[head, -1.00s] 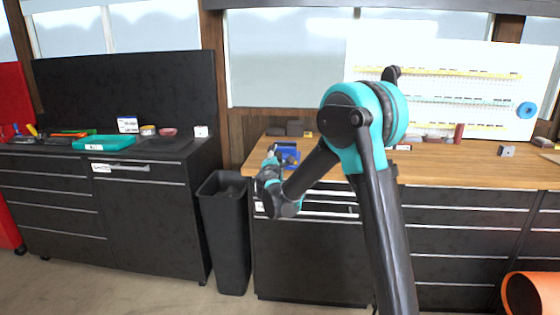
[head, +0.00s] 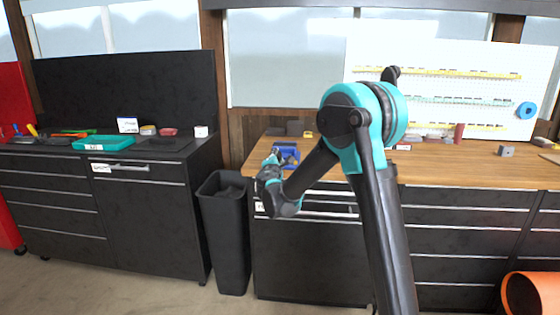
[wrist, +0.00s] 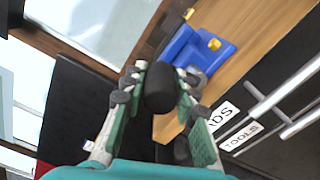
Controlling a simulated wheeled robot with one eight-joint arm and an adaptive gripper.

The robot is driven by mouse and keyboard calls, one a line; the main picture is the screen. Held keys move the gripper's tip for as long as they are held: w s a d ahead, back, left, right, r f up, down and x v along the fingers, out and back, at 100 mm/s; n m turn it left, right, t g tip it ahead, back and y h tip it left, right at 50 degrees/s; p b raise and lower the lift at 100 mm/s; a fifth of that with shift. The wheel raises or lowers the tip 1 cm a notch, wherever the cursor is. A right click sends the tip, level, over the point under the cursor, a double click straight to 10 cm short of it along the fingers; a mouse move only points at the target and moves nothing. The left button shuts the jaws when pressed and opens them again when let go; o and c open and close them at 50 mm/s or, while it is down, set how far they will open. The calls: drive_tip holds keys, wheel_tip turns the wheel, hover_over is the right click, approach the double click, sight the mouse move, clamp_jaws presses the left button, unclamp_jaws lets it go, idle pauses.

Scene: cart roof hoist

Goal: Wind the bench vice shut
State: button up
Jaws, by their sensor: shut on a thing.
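The blue bench vice (head: 287,152) sits at the front left edge of the wooden workbench. In the wrist view the vice (wrist: 200,50) lies just beyond my fingers, with a small yellow part on it. A black rounded handle knob (wrist: 160,87) is between my fingertips. My gripper (wrist: 159,88) is shut on this knob, one finger on each side. In the head view my gripper (head: 273,159) is at the front of the vice, and the knob cannot be made out there. The gap between the vice jaws is not clear in either view.
The workbench (head: 465,170) has black drawers below. A black bin (head: 226,230) stands left of it, close to my wrist. A second cabinet (head: 100,210) with a teal tray (head: 104,142) is further left. An orange cylinder (head: 535,293) lies at the lower right.

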drive_tip(key=shift+d+f, duration=0.15)
drive_tip(key=shift+d, duration=0.75)
drive_tip(key=shift+d+f, duration=0.15)
drive_tip(key=shift+d, duration=0.75)
drive_tip(key=shift+s+d+f, duration=0.1)
drive_tip(key=shift+d+f, duration=0.5)
drive_tip(key=shift+d, duration=0.15)
drive_tip(key=shift+d+f, duration=0.55)
drive_tip(key=shift+d, duration=0.2)
drive_tip(key=shift+f, duration=0.1)
drive_tip(key=shift+d+f, duration=0.25)
drive_tip(key=shift+f, duration=0.65)
drive_tip(key=shift+d+f, duration=0.25)
drive_tip(key=shift+f, duration=0.65)
